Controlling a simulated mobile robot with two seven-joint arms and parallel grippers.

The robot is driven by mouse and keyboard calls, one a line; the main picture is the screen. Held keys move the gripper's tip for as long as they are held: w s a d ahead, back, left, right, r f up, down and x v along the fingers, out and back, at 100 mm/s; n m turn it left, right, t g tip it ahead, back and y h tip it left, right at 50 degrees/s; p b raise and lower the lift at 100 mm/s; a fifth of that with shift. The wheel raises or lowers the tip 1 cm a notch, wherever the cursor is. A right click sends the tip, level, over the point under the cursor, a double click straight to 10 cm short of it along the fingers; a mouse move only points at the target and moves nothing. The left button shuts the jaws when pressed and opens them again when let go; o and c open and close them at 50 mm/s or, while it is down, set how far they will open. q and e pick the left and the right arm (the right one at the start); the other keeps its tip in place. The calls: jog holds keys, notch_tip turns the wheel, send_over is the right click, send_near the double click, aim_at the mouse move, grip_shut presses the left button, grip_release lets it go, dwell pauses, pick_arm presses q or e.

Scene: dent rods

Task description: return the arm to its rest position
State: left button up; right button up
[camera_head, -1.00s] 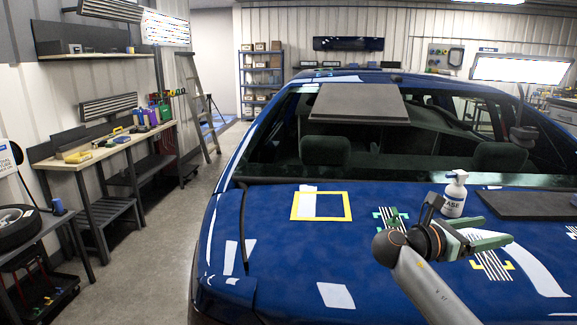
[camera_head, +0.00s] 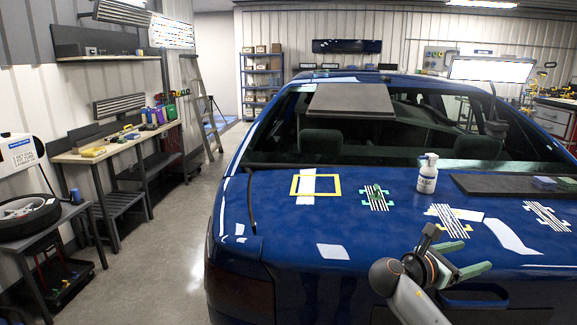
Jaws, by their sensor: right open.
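My right gripper (camera_head: 468,258) is at the lower right of the head view, at the rear edge of the blue car's trunk lid (camera_head: 290,225). Its two green fingers are spread apart with nothing between them. My left gripper is out of view. On the trunk lid lie a yellow square frame (camera_head: 334,186) and several striped patches, one with green corner marks (camera_head: 375,197), one partly above the gripper (camera_head: 446,218) and one at the right (camera_head: 546,216). A white pump bottle (camera_head: 427,174) stands upright beyond the gripper, apart from it.
A dark panel (camera_head: 350,101) rests on the car roof and rear window. A workbench (camera_head: 118,146) and a tire (camera_head: 28,222) stand at left; the floor between is clear.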

jog(key=s+a+f+m+t+y, duration=0.15)
jog(key=a+f+y, duration=0.25)
jog(key=f, duration=0.6)
jog(key=s+a+f+m+y, duration=0.1)
jog(key=s+a+f+y, duration=0.25)
jog(key=f, duration=0.65)
jog(key=s+a+f+m+t+y, duration=0.15)
jog(key=a+f+y, duration=0.25)
jog(key=f, duration=0.5)
jog(key=s+a+f+m+y, duration=0.2)
jog(key=s+a+m, duration=0.1)
jog(key=s+m, duration=0.2)
jog(key=s+a+f+m+y, duration=0.2)
jog(key=s+m, duration=0.3)
jog(key=s, duration=0.5)
jog(key=s+a+f+m+y, duration=0.2)
jog(key=s+m, duration=0.3)
jog(key=s, duration=0.3)
jog(key=shift+a+f+t+y, duration=0.35)
jog(key=shift+a+f, duration=0.25)
jog(key=shift+a, duration=0.3)
